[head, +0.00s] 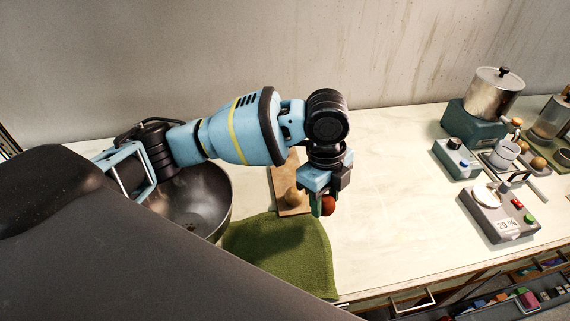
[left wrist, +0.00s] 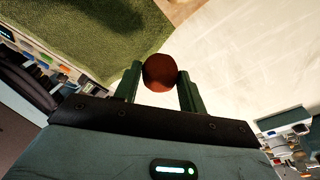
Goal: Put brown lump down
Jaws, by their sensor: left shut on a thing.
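A round reddish-brown lump (head: 328,205) is between the fingers of my left gripper (head: 322,206). It also shows in the left wrist view (left wrist: 160,73), with a green finger touching it on each side. My left gripper (left wrist: 158,88) is shut on the lump and points down over the pale worktop (head: 385,215), near the right edge of the green cloth (head: 285,250). I cannot tell exactly how high the lump is above the surface. My right gripper is not in view.
A wooden board (head: 287,170) with a tan lump (head: 292,197) lies behind the gripper. A dark metal bowl (head: 205,200) stands left. A scale (head: 500,218), a teal device (head: 455,158) and a metal pot (head: 494,92) stand right. The worktop between is clear. Drawers with coloured items are below front right.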

